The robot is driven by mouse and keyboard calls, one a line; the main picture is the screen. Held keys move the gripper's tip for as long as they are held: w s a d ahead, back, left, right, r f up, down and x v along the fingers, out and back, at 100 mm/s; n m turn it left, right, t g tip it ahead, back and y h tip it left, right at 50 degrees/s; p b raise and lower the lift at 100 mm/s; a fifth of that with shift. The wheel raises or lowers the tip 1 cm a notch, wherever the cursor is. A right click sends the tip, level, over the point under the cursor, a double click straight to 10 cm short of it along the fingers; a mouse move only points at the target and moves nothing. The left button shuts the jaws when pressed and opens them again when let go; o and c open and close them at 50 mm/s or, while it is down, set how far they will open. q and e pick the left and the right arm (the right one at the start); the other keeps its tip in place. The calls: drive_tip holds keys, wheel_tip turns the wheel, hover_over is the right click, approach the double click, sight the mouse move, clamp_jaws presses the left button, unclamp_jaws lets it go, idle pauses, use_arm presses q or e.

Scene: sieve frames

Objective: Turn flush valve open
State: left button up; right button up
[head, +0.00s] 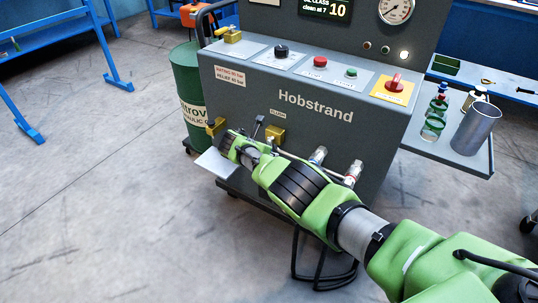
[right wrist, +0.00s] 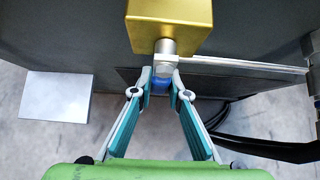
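The flush valve is a brass block (head: 275,135) low on the grey machine's front, under a small label. In the right wrist view a brass block (right wrist: 170,25) has a short metal stem with a blue handle end (right wrist: 161,84) pointing toward my gripper. My right gripper (right wrist: 160,86) has its two fingers closed in on either side of this blue end, apparently touching it. In the head view my right gripper (head: 236,142) is at the machine's lower front, its fingertips mostly hidden by the hand. My left gripper is not in view.
Another brass fitting (head: 215,127) sits left of the flush valve. A pale plate (head: 215,163) juts out below. Hose couplings (head: 352,172) are at the right. A side shelf (head: 425,141) holds bottles and a metal cup (head: 475,127).

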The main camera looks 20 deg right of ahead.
drive_tip(key=shift+o, duration=1.2)
drive_tip(key=v, duration=1.2)
